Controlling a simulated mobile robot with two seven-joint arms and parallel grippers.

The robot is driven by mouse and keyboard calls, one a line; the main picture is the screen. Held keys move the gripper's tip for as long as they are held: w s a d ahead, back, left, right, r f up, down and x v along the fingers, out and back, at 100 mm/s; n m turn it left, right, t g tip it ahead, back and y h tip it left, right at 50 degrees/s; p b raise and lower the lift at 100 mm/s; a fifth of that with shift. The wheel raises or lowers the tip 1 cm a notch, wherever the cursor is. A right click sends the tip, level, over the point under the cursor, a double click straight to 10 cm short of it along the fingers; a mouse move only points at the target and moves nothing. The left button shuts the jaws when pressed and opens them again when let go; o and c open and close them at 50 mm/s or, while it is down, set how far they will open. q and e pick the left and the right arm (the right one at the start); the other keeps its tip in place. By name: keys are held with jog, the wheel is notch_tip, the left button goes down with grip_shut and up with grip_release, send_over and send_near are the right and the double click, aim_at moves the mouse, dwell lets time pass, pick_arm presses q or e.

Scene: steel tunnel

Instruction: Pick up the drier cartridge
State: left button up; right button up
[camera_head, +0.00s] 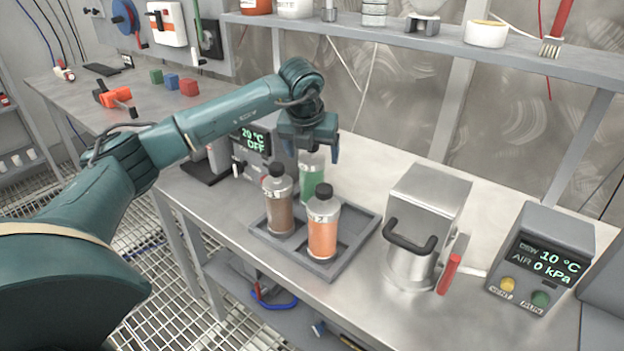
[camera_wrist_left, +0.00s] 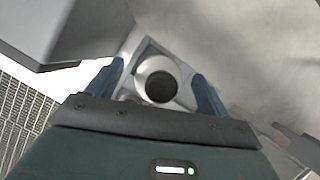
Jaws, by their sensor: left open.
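Three capped cartridges stand upright in a grey tray (camera_head: 329,270): a brown one (camera_head: 279,212), an orange one (camera_head: 323,235) and a green one (camera_head: 311,181) behind. I cannot tell which is the drier cartridge; the labels are too small to read. My left gripper (camera_head: 310,150) points down, open, over the green cartridge and hides its top. In the left wrist view a round, dark-capped cartridge top (camera_wrist_left: 160,80) lies between the open fingers of the left gripper (camera_wrist_left: 157,88), with gaps at both sides. My right gripper is not in view.
A steel vessel with a black handle (camera_head: 425,225) stands right of the tray, then a display box with buttons (camera_head: 543,260). Another display unit (camera_head: 250,140) is behind my left arm. A shelf (camera_head: 420,42) runs above. Coloured blocks (camera_head: 172,81) lie at the left.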

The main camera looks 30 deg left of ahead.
pick_arm(q)
jog(key=shift+c, duration=0.6)
jog(key=shift+r, duration=0.1)
jog(key=c, duration=1.6)
jog(key=shift+o, duration=0.2)
